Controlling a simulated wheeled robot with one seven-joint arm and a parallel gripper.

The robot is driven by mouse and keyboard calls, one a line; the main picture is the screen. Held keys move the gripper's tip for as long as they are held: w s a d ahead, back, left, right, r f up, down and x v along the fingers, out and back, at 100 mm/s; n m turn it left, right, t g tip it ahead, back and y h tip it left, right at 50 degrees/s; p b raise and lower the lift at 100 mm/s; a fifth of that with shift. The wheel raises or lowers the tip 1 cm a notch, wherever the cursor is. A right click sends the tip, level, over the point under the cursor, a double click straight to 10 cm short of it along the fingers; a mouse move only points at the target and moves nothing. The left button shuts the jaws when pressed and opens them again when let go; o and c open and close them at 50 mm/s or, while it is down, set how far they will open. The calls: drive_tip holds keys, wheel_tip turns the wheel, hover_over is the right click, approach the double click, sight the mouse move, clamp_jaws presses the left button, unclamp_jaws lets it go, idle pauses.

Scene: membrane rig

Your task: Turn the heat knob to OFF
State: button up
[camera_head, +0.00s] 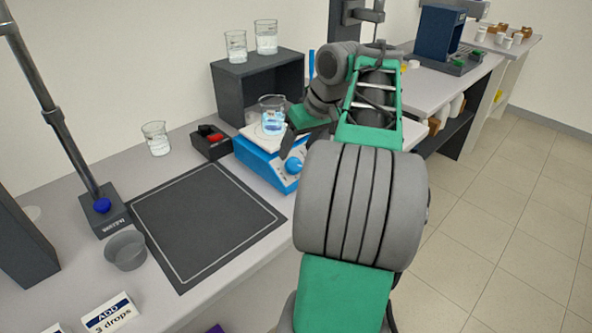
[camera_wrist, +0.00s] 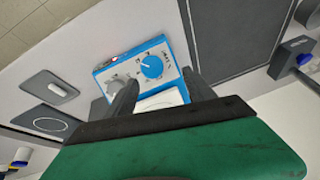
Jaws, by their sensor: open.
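The blue hotplate (camera_head: 262,158) stands on the bench with a beaker (camera_head: 272,112) of blue liquid on its pale top plate. Its front panel shows in the wrist view with a blue knob (camera_wrist: 152,67) and a grey knob (camera_wrist: 116,84). The labels and pointer settings are too small to read, so I cannot tell which knob is heat. My gripper (camera_wrist: 160,76) is open and empty, with its dark fingers spread on either side of the blue knob in that view. I cannot tell whether they touch anything. The head view also shows a blue knob (camera_head: 293,166), near my gripper.
A dark box with a red part (camera_head: 211,141) stands left of the hotplate. A dark shelf (camera_head: 258,86) with two beakers stands behind. A black mat (camera_head: 205,222) lies in front, bare. A stand (camera_head: 104,208) and grey bowl (camera_head: 125,250) are at left.

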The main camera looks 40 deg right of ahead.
sight(295, 164)
drive_tip(key=b+x, duration=0.1)
drive_tip(key=x, duration=0.1)
drive_tip(key=d+b+x, duration=0.1)
drive_tip(key=x, duration=0.1)
drive_tip(key=b+x, duration=0.1)
drive_tip(key=x, duration=0.2)
drive_tip(key=shift+s+d+f, duration=0.2)
drive_tip(key=shift+d+f, duration=0.1)
drive_tip(key=c, duration=1.4)
